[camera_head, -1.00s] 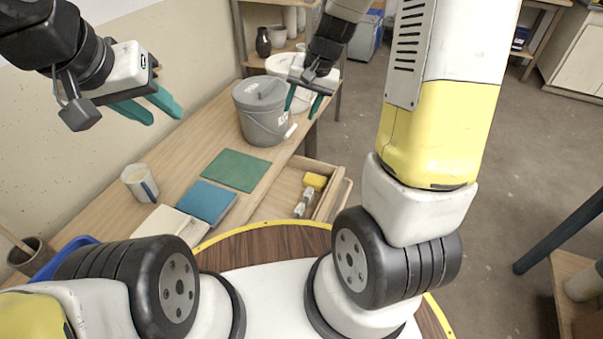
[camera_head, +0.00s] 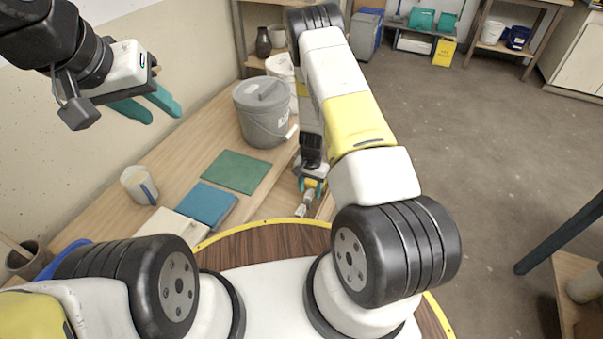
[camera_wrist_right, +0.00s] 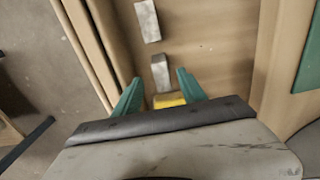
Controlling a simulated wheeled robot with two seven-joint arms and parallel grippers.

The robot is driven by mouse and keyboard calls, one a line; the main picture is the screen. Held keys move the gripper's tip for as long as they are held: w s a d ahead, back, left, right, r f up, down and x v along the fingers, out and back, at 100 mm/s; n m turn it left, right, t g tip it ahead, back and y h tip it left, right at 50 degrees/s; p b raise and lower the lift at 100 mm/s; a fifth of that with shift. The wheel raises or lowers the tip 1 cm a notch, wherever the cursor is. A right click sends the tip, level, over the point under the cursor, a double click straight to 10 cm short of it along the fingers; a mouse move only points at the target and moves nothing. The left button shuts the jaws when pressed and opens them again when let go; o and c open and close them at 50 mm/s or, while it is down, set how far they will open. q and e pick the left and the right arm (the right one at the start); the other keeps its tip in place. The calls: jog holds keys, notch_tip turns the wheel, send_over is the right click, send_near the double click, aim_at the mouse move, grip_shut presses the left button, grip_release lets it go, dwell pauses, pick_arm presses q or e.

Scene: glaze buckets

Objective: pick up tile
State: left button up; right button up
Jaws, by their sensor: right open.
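A flat green tile (camera_head: 236,171) lies on the wooden bench, with a blue tile (camera_head: 206,204) in front of it and a cream tile (camera_head: 172,226) nearer still. The green tile also shows at the right edge of the right wrist view (camera_wrist_right: 309,60). My right gripper (camera_head: 312,186) is open and points down into the open drawer, right of the tiles. In the right wrist view its fingers (camera_wrist_right: 160,92) stand either side of a yellow block (camera_wrist_right: 168,100), partly hidden by the gripper body. My left gripper (camera_head: 147,106) is open and empty, above the bench at left.
The drawer (camera_head: 284,196) also holds small pale blocks (camera_wrist_right: 148,20). A grey lidded bucket (camera_head: 262,112) stands behind the tiles, with a white bucket (camera_head: 281,68) beyond. The floor at right is mostly clear.

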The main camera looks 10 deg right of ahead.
aim_at(310, 193)
jog(key=f, duration=0.5)
jog(key=shift+w+f, duration=0.1)
jog(key=shift+w, duration=0.15)
jog(key=shift+c, duration=0.4)
grip_shut()
